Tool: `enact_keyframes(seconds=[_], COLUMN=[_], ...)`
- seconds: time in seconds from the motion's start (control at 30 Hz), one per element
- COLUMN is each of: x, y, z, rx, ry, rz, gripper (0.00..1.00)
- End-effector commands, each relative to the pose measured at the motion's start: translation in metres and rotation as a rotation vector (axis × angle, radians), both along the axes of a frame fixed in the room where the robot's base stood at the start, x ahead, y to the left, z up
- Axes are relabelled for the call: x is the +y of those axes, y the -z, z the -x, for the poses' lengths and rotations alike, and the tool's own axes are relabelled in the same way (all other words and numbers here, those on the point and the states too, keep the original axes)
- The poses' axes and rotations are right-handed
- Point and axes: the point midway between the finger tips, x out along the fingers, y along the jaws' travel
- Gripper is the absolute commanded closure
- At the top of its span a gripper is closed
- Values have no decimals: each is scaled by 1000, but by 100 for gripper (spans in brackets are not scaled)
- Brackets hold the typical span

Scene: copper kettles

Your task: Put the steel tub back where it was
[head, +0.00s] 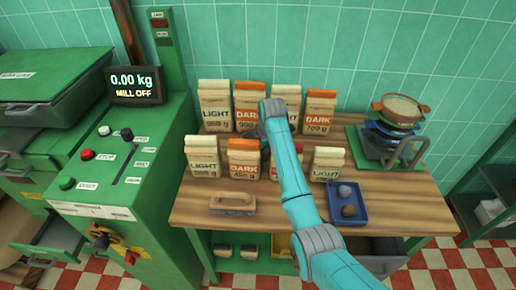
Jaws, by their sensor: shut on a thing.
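My gripper (265,146) is low among the paper bags on the wooden table, and my arm partly covers it. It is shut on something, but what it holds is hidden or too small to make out. The nearest bags are an orange-topped DARK bag (243,158) just left of it and a bag partly hidden behind my arm. I cannot clearly pick out a steel tub. A grey metal piece (376,147) sits under the stacked round pans on the right, but I cannot tell whether it is a tub.
More LIGHT and DARK bags stand in two rows. A copper-rimmed pan (401,105) tops the stack on a green base. A blue tray (347,205) with two round lumps and a wooden-handled block (233,204) lie in front. A green mill cabinet (130,150) stands left, its display (137,86) reading 0.00 kg.

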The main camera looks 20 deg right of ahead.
Motion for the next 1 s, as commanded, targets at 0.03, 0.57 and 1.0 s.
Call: enact_keyframes(seconds=[0.03, 0.57, 1.0], x=[-1, 0, -2], y=[0, 2, -33], z=[0, 0, 8], rx=[-2, 0, -5], ry=[0, 0, 0], rz=[0, 0, 0], gripper=[100, 39, 39])
